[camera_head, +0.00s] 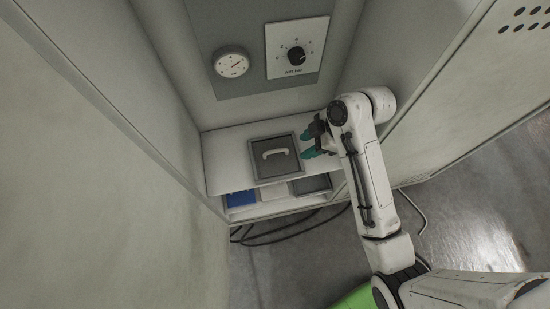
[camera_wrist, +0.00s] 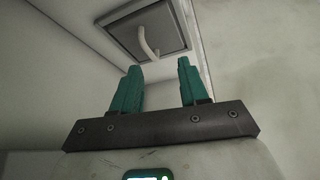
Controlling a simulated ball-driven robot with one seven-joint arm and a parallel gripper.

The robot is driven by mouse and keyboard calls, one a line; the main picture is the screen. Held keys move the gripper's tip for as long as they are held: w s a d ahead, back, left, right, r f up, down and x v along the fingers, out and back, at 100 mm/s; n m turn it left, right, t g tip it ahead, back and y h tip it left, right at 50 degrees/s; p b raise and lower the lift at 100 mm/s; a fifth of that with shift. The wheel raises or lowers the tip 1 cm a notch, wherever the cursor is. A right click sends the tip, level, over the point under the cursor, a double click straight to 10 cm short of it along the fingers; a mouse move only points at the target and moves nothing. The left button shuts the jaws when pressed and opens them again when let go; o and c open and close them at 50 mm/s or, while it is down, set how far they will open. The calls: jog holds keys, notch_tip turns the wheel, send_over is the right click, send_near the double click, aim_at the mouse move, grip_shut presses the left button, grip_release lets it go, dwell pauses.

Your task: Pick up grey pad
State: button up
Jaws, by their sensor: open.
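A dark grey square pad (camera_head: 267,165) with a lighter rim and a white curved handle (camera_head: 275,152) lies on the upper white shelf (camera_head: 222,163). In the wrist view the grey pad (camera_wrist: 125,31) is at the top, with its handle (camera_wrist: 148,43) standing out from its face. My gripper (camera_head: 307,146) has teal fingers and is just right of the pad in the head view. In the wrist view my gripper (camera_wrist: 158,80) is open and empty, with its fingertips apart from the handle.
Below the upper shelf, a blue pad (camera_head: 241,198), a white one (camera_head: 273,192) and another grey one (camera_head: 312,184) sit on a lower shelf. Walls close in on both sides. A gauge (camera_head: 231,63) and a dial (camera_head: 296,55) are on the back panel. Black cables (camera_head: 285,233) lie on the floor.

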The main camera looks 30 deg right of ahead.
aim_at(277, 151)
jog(key=w+a+f, duration=0.1)
jog(key=w+f, duration=0.1)
jog(key=f, duration=0.1)
jog(key=w+a+f+n, duration=0.1)
jog(key=w+a+f, duration=0.1)
jog(key=f, duration=0.1)
jog(key=w+a+f+n+b, duration=0.1)
jog(key=w+f, duration=0.1)
jog(key=f, duration=0.1)
jog(key=shift+w+a+y, duration=0.1)
jog(key=shift+a+y, duration=0.2)
jog(key=shift+a, duration=0.1)
grip_shut()
dwell(0.4)
